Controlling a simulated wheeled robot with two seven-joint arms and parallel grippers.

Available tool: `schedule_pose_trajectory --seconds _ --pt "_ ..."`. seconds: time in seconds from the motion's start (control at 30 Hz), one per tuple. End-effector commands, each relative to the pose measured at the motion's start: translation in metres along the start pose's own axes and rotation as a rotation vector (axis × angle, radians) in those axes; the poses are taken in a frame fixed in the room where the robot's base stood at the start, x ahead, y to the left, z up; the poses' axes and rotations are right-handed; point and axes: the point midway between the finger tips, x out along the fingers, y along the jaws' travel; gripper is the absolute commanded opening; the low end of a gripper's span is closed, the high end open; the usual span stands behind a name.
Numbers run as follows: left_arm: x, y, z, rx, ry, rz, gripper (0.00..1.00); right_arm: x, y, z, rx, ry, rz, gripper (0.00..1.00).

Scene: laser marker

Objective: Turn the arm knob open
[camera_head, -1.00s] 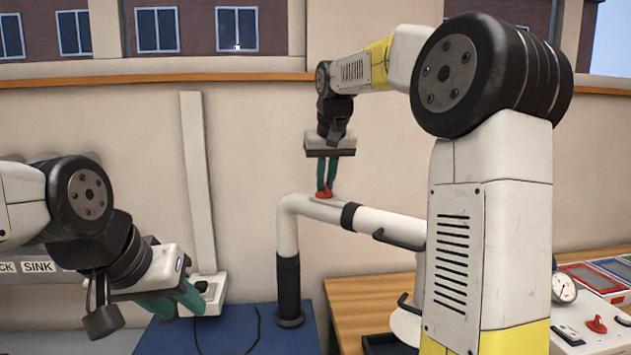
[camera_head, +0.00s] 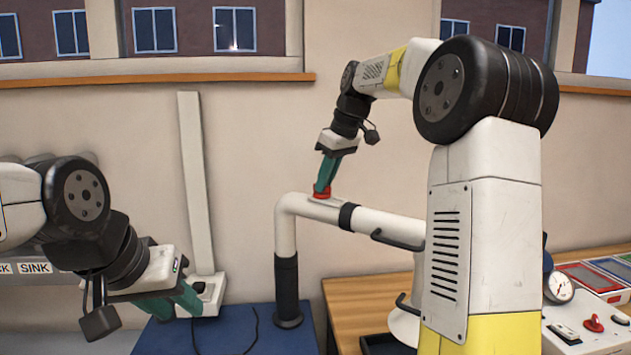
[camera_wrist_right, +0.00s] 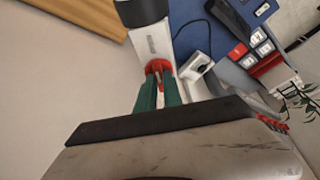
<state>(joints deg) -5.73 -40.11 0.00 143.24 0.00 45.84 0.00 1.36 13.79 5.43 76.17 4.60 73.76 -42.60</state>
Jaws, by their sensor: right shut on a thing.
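The red arm knob (camera_head: 321,193) sits on a small plate on top of the white pipe-like arm (camera_head: 377,223), near its bend. My right gripper (camera_head: 321,188) comes down on it from above, tilted, with its green fingers closed on the knob. In the right wrist view the knob (camera_wrist_right: 158,68) shows red between and beyond the fingertips (camera_wrist_right: 158,85). My left gripper (camera_head: 190,302) is at the lower left, away from the knob. Its green fingers overlap in the view, so its opening is hard to judge.
A black post (camera_head: 288,290) carries the arm above a blue mat (camera_head: 238,330). A white box with a dark switch (camera_head: 205,292) stands beside my left gripper. A wooden table (camera_head: 350,300) is at right, with a gauge (camera_head: 559,287) and another red knob (camera_head: 593,323) on a panel.

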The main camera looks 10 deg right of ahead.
Motion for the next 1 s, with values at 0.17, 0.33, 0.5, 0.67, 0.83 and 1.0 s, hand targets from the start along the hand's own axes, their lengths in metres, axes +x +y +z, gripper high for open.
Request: schedule_pose_trajectory --seconds 0.17,0.33,0.5,0.67,0.83,1.0 --pt "0.0 0.0 0.0 0.0 0.0 0.0 0.36 -0.0004 0.0007 0.0001 -0.019 0.0 -0.007 0.0" --pt "0.0 0.0 0.0 0.0 0.0 0.0 0.36 -0.0004 0.0006 0.0002 -0.022 -0.001 -0.008 0.0" --pt "0.0 0.0 0.0 0.0 0.0 0.0 0.36 -0.0003 0.0006 0.0003 -0.021 -0.001 -0.008 0.0" --pt "0.0 0.0 0.0 0.0 0.0 0.0 0.36 -0.0003 0.0005 0.0002 -0.021 -0.001 -0.008 0.33" --pt "0.0 0.0 0.0 0.0 0.0 0.0 0.36 -0.0001 0.0004 0.0002 -0.02 -0.001 -0.008 0.33" --pt "0.0 0.0 0.0 0.0 0.0 0.0 0.36 -0.003 0.0006 0.0 -0.02 0.0 -0.007 0.33"
